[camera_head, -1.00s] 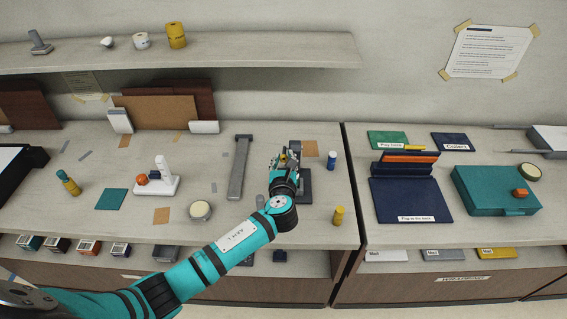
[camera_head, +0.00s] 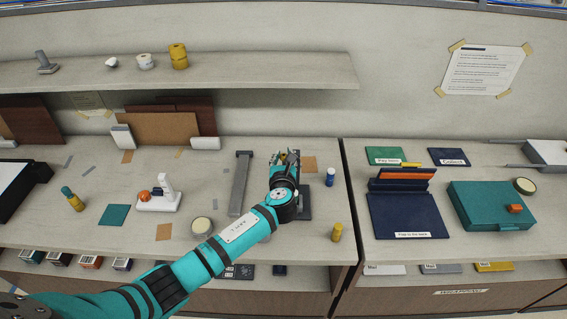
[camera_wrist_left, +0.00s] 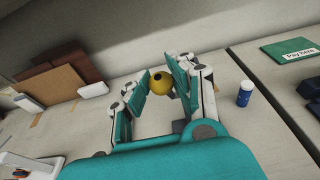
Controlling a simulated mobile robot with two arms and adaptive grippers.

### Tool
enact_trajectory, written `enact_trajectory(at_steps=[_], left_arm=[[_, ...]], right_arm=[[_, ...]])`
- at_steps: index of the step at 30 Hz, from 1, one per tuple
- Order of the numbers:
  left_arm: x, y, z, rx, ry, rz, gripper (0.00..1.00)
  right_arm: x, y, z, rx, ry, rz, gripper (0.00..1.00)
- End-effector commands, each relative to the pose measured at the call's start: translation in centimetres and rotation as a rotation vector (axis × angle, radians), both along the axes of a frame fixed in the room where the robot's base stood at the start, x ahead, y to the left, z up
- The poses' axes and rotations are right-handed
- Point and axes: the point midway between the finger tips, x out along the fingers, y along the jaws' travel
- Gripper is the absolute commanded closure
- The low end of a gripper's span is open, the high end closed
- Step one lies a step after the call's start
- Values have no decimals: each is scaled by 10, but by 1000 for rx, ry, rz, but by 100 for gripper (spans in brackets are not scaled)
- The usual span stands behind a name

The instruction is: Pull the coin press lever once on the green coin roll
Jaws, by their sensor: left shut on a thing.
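The coin press shows in the head view as a dark base (camera_head: 305,203) on the left counter, mostly hidden behind my left gripper (camera_head: 285,160) and wrist. In the left wrist view, a round yellow knob (camera_wrist_left: 162,86), seemingly the end of the press lever, sits between the teal finger pads of my left gripper (camera_wrist_left: 160,82). The gripper is shut on this knob. I cannot make out a green coin roll; the middle of the press is hidden by my arm. My right gripper is not in view.
A blue roll (camera_head: 330,177) stands just right of the press, also in the left wrist view (camera_wrist_left: 245,93). A yellow roll (camera_head: 337,232) stands near the front edge. A long grey bar-shaped tool (camera_head: 240,185) lies left of the press. A gap separates the right counter.

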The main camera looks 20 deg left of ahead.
Motion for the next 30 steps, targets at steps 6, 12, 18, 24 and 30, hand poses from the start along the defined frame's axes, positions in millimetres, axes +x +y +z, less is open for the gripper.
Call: enact_trajectory(at_steps=[6,12,18,24,30], left_arm=[[2,0,4,0,-7,-2,100],[10,2,9,-1,-10,0,99],[25,6,16,1,-8,-2,100],[25,7,16,1,-7,-2,100],[25,7,14,0,-4,-1,55]], right_arm=[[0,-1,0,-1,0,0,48],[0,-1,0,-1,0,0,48],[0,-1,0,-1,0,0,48],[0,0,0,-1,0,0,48],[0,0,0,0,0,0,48]])
